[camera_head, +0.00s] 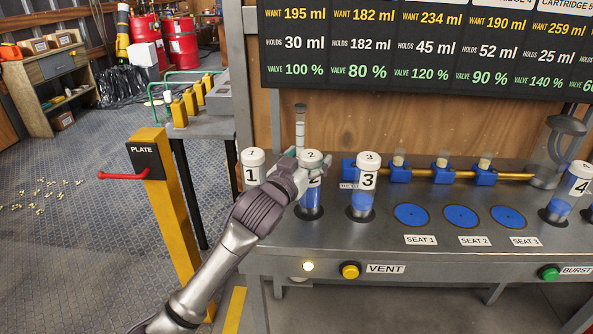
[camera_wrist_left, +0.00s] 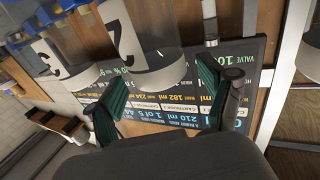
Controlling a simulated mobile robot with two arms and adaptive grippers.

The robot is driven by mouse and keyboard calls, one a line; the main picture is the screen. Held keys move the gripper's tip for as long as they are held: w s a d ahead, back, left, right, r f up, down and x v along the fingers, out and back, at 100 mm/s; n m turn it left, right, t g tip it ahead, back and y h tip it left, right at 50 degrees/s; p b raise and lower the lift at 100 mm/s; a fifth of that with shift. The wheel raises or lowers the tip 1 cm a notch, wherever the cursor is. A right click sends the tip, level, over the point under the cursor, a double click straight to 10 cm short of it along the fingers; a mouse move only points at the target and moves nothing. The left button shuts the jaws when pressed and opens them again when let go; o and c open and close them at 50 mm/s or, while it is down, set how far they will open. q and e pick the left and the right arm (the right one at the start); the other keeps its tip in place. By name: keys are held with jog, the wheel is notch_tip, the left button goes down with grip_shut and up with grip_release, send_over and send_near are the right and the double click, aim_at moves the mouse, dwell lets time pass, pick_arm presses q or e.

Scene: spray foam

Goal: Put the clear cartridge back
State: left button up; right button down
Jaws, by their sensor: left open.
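Cartridge 2 (camera_head: 312,156) stands upright in a dark ring on the bench, with a white cap and blue lower part. My left gripper (camera_head: 291,165) is at its upper part. In the left wrist view, its open fingers (camera_wrist_left: 163,112) are on either side of the white cap end (camera_wrist_left: 165,80); contact is unclear. Cartridge 1 (camera_head: 252,162) is on the left, its lower part hidden by my arm. Cartridge 3 (camera_head: 365,182) stands to the right with blue contents. Cartridge 4 (camera_head: 574,186) leans at far right. I cannot tell which is the clear cartridge. My right gripper is not visible.
A slim clear tube (camera_head: 300,128) with a dark top rises behind cartridge 2. Blue seats (camera_head: 411,215) lie empty on the bench. Blue valves on a brass pipe (camera_head: 470,173) run behind. A yellow PLATE post (camera_head: 164,200) with a red handle stands left of the bench.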

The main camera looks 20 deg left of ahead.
pick_arm(q)
jog(key=s+a, duration=0.1)
jog(key=s, duration=0.9)
jog(key=shift+s+a+b, duration=0.15)
jog(key=shift+s+b, duration=0.1)
jog(key=shift+b, duration=0.05)
